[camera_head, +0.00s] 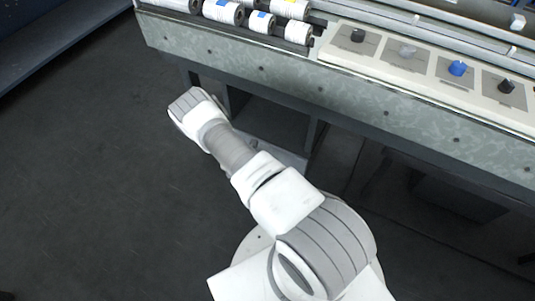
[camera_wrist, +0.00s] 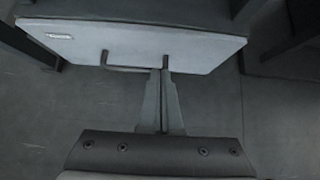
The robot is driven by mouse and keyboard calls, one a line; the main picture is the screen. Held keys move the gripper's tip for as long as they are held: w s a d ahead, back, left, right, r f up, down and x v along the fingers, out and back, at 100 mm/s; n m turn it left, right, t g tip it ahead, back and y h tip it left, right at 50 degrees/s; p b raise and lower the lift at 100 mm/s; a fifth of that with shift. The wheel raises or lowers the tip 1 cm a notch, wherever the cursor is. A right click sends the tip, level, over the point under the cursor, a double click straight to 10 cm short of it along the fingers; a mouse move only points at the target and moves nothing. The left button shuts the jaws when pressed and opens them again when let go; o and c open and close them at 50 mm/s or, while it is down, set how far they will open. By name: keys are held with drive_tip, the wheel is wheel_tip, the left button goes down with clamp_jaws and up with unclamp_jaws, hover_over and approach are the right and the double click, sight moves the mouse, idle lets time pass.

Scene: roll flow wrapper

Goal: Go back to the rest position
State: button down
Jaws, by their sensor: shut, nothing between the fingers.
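My gripper (camera_wrist: 160,72) shows in the wrist view with its two dark fingers together and nothing between them. It points at a grey panel with a dark handle (camera_wrist: 128,68), and the fingertips overlap the panel's lower edge in the picture. I cannot tell whether they touch it. In the head view my white and grey arm reaches up and left, low beside the machine (camera_head: 270,70). My gripper is hidden in the head view.
Several white rolls (camera_head: 222,12) lie on the machine's top left. A beige control panel (camera_head: 425,62) with a blue knob (camera_head: 457,68) and dark knobs lies to the right. Dark open floor (camera_head: 90,190) stretches to the left. A blue-grey structure (camera_head: 40,45) stands at the upper left.

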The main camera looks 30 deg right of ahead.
drive_tip(key=shift+p+v, duration=0.55)
drive_tip(key=shift+v, duration=1.7)
drive_tip(key=w+d+r+m+h, duration=0.1)
drive_tip(key=w+r+m, duration=0.2)
drive_tip(key=r, duration=0.7)
drive_tip(key=w+r+m+h, duration=0.1)
drive_tip(key=w+r+m, duration=0.25)
drive_tip(key=r, duration=0.55)
drive_tip(key=s+r+m+g, duration=0.25)
drive_tip(key=r+m, duration=0.45)
drive_tip(key=r, duration=1)
drive_tip(key=s+a+r+m+y, duration=0.35)
drive_tip(key=s+r+m, duration=0.35)
drive_tip(key=s+r, duration=0.65)
drive_tip(key=s+a+r+m+t+y, duration=0.35)
drive_tip(key=s+a+r+y, duration=0.25)
drive_tip(key=s+a+r, duration=0.5)
wheel_tip(320, 180, up, 18)
drive_tip(key=s+d+p, duration=0.1)
drive_tip(key=p, duration=1.8)
drive_tip(key=shift+s+d+m, duration=0.25)
drive_tip(key=shift+s+m, duration=0.05)
drive_tip(key=shift+m, duration=0.1)
